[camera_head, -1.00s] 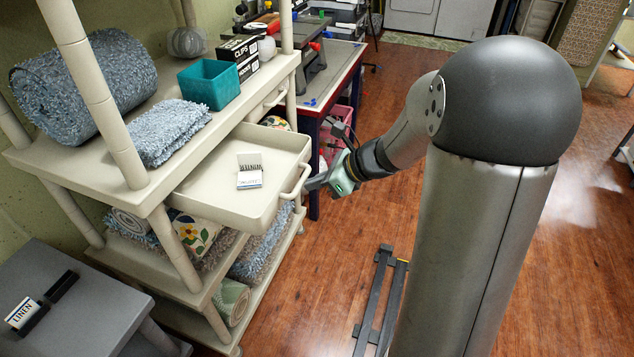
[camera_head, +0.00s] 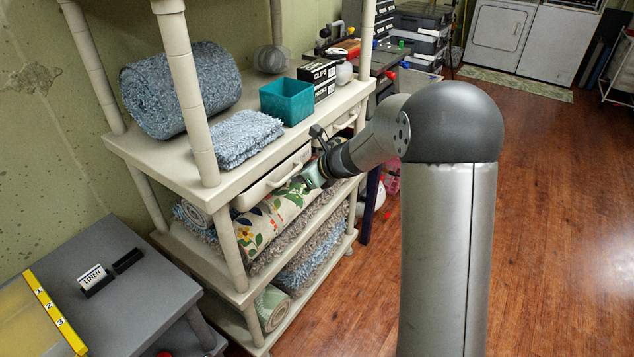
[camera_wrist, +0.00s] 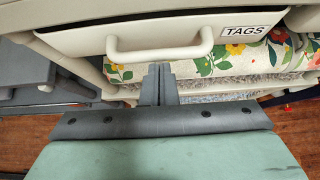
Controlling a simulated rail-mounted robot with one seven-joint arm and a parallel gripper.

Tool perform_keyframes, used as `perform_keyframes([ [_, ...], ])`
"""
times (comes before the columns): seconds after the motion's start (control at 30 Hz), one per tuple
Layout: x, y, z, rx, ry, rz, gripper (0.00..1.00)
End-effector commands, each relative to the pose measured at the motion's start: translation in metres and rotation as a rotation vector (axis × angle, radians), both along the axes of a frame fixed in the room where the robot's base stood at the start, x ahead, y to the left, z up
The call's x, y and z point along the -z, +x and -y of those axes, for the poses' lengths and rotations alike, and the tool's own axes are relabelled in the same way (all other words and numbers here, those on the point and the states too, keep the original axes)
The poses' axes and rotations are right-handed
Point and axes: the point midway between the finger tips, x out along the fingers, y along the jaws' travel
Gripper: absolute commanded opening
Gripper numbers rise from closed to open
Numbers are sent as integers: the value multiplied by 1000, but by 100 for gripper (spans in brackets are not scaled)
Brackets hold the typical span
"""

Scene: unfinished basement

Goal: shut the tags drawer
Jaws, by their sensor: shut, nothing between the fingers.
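The tags drawer (camera_head: 262,189) is cream with a bar handle and sits under the shelf unit's top board. My gripper (camera_head: 308,177) is at the drawer's right end in the head view. In the wrist view my gripper's fingers (camera_wrist: 159,80) are together and empty, pointing at the drawer front just below the handle; contact cannot be told.
A teal bin (camera_head: 287,102), a folded blue rug (camera_head: 234,138) and a rolled rug (camera_head: 182,90) are on the top board. A floral roll (camera_head: 262,226) lies below the drawer. A grey table (camera_head: 135,300) with a LINEN label stands at front left. The floor at right is clear.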

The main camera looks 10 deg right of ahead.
Motion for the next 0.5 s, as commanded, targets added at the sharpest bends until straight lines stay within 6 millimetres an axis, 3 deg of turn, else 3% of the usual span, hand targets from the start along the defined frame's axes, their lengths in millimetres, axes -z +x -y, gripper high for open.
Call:
perform_keyframes([
  [0.5, -1, 15, -16, -1, 2, 3, 0],
])
